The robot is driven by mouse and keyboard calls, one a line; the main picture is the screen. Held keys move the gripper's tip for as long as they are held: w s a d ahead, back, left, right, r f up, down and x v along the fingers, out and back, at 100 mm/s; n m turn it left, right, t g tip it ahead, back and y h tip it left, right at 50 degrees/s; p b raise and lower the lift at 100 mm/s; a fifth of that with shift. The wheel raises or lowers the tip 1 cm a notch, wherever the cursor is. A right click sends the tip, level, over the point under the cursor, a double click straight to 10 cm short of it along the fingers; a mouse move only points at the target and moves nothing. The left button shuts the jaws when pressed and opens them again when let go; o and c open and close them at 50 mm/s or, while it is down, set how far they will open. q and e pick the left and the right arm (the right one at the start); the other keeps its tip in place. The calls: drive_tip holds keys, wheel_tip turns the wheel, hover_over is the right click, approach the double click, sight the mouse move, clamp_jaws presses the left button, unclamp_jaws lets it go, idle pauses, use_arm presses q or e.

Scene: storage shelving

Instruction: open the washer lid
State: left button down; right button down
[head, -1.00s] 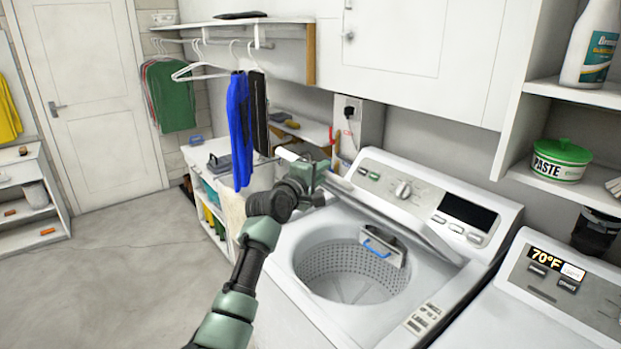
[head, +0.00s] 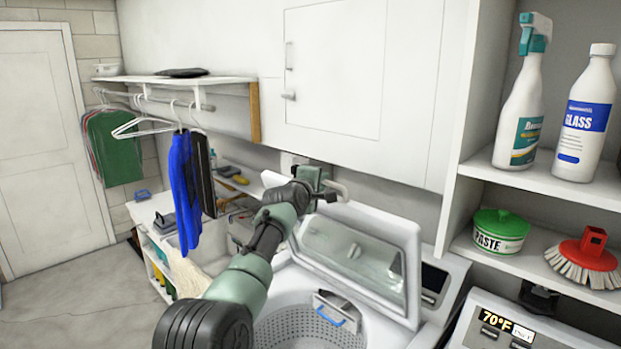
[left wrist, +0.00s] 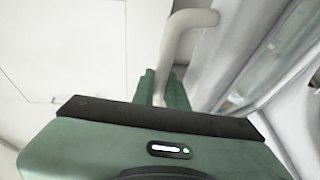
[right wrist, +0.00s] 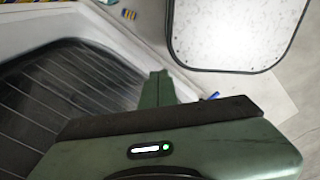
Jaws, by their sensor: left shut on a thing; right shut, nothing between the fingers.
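The white washer lid (head: 385,235) stands raised with its glass window and inner side towards me. The washer (head: 290,290) has its drum (head: 300,325) uncovered below. My left gripper (head: 325,186) is at the lid's upper left edge, shut on a pale curved handle (head: 338,190). The handle (left wrist: 185,35) also runs up from between its fingers (left wrist: 160,88) in the left wrist view. My right gripper (right wrist: 156,88) shows only in the right wrist view, shut and empty. The left forearm crosses the lower middle of the head view.
Wall cabinets (head: 405,90) hang close above and behind the lid. Right shelves (head: 560,180) hold bottles, a green-lidded paste tub (head: 500,230) and a red brush (head: 588,255). Blue clothing (head: 185,190) hangs left of my arm. A second machine (head: 505,325) stands at lower right.

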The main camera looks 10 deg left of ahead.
use_arm(q)
drive_tip(key=shift+w+d, duration=0.25)
drive_tip(key=shift+w, duration=0.1)
drive_tip(key=shift+r, duration=0.1)
drive_tip(key=c, duration=1.7)
unclamp_jaws()
use_arm(e)
drive_tip(key=shift+w+a+r, duration=0.1)
drive_tip(key=shift+a+r, duration=0.15)
drive_tip(key=shift+r, duration=0.25)
use_arm(q)
drive_tip(key=shift+s, duration=0.15)
use_arm(e)
drive_tip(key=shift+f, duration=0.15)
